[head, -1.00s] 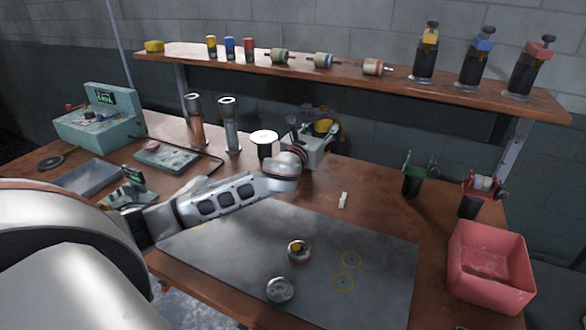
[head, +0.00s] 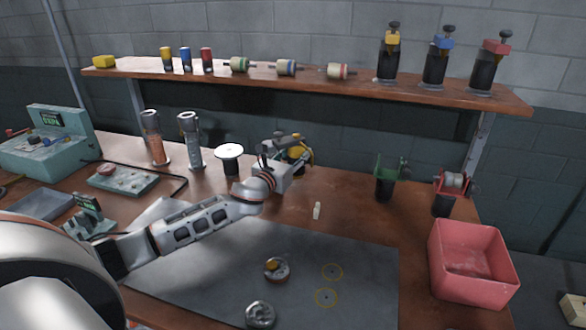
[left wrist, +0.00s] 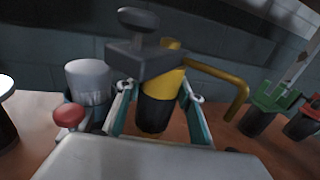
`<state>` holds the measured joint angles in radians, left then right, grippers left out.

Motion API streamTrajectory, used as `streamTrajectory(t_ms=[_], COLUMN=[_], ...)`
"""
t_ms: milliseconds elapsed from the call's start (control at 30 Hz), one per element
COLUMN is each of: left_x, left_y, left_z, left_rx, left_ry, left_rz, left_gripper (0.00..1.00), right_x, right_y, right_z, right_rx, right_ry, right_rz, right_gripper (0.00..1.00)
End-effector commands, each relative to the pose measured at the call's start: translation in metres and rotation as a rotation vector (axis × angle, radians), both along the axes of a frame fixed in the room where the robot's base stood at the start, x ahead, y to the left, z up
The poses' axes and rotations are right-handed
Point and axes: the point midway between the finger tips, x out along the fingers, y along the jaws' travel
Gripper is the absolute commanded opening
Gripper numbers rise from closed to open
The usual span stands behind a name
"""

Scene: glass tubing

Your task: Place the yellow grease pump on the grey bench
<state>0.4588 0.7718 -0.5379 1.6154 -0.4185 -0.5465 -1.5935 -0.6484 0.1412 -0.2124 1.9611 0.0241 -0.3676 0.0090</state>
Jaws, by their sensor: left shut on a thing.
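The yellow grease pump (left wrist: 160,106) has a dark body, a yellow band, a dark head with a knob and a bent yellow spout. It stands upright between the fingers of my left gripper (left wrist: 155,110), which is shut on it. In the head view the pump (head: 298,153) is partly hidden behind my left gripper (head: 284,152), at the back of the brown bench. I cannot tell whether its base touches the bench. A flat grey surface (head: 350,255) covers the bench's front middle. My right gripper is not in view.
Two small round parts (head: 277,270) (head: 261,314) lie on the grey surface, beside two yellow rings. A red bin (head: 472,262) stands at right, with green (head: 388,178) and red (head: 450,190) devices behind. A shelf (head: 350,85) runs above the back. The grey surface's right part is clear.

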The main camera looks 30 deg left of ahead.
Motion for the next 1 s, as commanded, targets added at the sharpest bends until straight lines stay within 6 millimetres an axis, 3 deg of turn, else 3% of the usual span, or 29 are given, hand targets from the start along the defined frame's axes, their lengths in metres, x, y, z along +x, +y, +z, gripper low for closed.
streamTrajectory(t_ms=[333, 767, 800, 833, 1000], left_x=[0.0, 0.0, 0.0, 0.0, 0.0], left_y=[0.001, 0.0, 0.0, 0.0, 0.0], left_z=[-0.037, -0.04, -0.041, -0.041, -0.041], left_rx=[0.001, 0.002, 0.002, 0.002, 0.001], left_ry=[0.0, -0.003, -0.001, -0.001, -0.001], left_rz=[0.002, 0.001, 0.001, 0.001, 0.001], left_gripper=[0.04, 0.04, 0.47, 0.54, 0.54], right_x=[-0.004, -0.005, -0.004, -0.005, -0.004], right_y=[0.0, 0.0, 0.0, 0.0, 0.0], right_z=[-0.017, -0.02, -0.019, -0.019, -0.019], right_rx=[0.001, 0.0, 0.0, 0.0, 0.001], right_ry=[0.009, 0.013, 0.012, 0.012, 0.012], right_rz=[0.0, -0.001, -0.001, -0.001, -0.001], right_gripper=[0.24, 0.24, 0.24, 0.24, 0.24])
